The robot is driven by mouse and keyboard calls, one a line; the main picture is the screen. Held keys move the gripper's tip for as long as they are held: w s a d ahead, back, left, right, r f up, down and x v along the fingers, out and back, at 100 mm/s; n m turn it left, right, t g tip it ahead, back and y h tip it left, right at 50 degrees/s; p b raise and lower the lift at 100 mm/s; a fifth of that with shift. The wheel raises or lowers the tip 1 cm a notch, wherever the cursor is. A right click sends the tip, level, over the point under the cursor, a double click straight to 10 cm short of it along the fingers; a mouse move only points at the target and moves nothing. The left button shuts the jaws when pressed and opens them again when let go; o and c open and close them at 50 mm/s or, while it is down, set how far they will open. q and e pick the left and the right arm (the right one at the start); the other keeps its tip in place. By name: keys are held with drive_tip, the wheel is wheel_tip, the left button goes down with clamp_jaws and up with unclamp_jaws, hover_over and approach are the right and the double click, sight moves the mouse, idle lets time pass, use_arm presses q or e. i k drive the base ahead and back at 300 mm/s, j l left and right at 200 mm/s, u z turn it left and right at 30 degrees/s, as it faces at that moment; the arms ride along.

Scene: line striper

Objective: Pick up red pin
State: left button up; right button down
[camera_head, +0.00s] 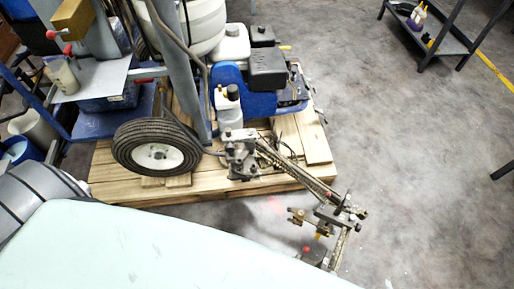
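A small red piece (306,249) shows at the lower centre, beside the metal bar and clamp assembly (330,217) at the front of the line striper. Red knobs (68,49) also show at the upper left, near a grey plate, with another red one (50,34) just above. I cannot tell which of these is the red pin. The line striper has a blue and black engine (266,80) and a black-tyred wheel (157,158). Neither of my grippers can be made out in this view.
The striper stands on a wooden pallet (110,180). A large pale surface (150,250) fills the lower left and covers the floor there. A dark metal shelf frame (440,40) stands at the upper right. The grey concrete floor (410,160) on the right is mostly clear.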

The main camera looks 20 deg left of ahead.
sight(66, 51)
drive_tip(key=u, duration=0.4)
drive_tip(key=k+j+u, duration=0.15)
drive_tip(key=j+u, duration=0.25)
drive_tip(key=k+j+u, duration=0.15)
drive_tip(key=j+u, duration=0.25)
drive_tip(key=k+j+u, duration=0.1)
drive_tip(key=j+u, duration=0.3)
drive_tip(key=l+z, duration=0.1)
drive_tip(key=z, duration=1.55)
drive_tip(key=u, duration=1.65)
